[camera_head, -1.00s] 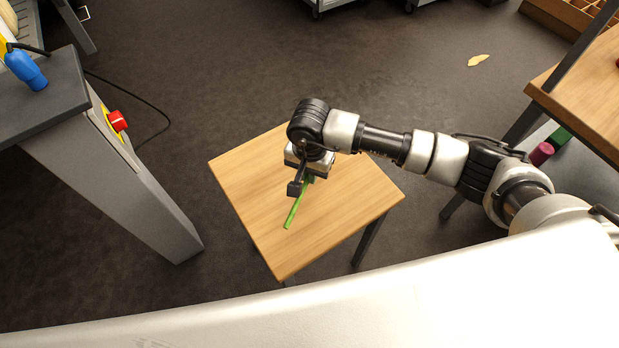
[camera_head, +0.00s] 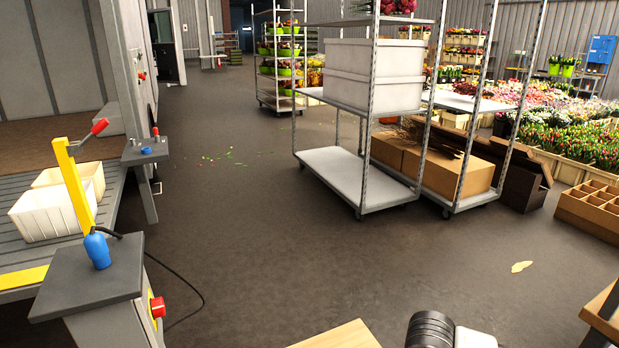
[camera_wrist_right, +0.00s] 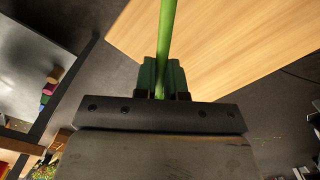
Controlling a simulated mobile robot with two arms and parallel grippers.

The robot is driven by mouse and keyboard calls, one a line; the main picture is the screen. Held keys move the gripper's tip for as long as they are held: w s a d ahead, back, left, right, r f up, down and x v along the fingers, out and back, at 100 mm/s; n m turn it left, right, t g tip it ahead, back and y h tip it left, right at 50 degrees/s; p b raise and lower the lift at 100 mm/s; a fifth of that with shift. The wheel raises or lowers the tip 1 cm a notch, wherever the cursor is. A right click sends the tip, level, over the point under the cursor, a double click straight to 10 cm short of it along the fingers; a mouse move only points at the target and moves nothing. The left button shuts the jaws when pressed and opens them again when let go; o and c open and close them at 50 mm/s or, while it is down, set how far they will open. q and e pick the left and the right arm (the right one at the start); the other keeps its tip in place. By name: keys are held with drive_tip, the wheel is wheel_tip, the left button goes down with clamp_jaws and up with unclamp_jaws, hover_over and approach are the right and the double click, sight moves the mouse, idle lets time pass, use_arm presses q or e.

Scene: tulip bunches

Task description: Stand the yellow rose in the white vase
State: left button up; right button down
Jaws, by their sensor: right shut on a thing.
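My right gripper (camera_wrist_right: 162,78) is shut on a green flower stem (camera_wrist_right: 167,32) in the right wrist view. The stem runs up from the fingers over a small wooden table (camera_wrist_right: 225,45). Its bloom is not visible, so I cannot see whether it is the yellow rose. In the head view only part of my right arm shows at the bottom edge, beside a corner of the table (camera_head: 342,338). I see no white vase in either current view. My left gripper is not in view.
A grey workbench with a blue fitting (camera_head: 97,250) and a red button stands at the left. White trolleys (camera_head: 345,180) with boxes stand ahead. A wooden edge (camera_head: 604,315) is at the lower right. The dark floor between (camera_head: 290,265) is mostly clear.

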use_arm(q)
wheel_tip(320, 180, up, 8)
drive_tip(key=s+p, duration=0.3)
drive_tip(key=p, duration=0.5)
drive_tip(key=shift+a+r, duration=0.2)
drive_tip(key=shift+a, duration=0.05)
use_arm(e)
drive_tip(key=s+r+n, duration=0.3)
drive_tip(key=r+n, duration=0.2)
drive_tip(key=r, duration=1)
drive_tip(key=shift+d+n, duration=0.15)
drive_tip(key=shift+n, duration=0.25)
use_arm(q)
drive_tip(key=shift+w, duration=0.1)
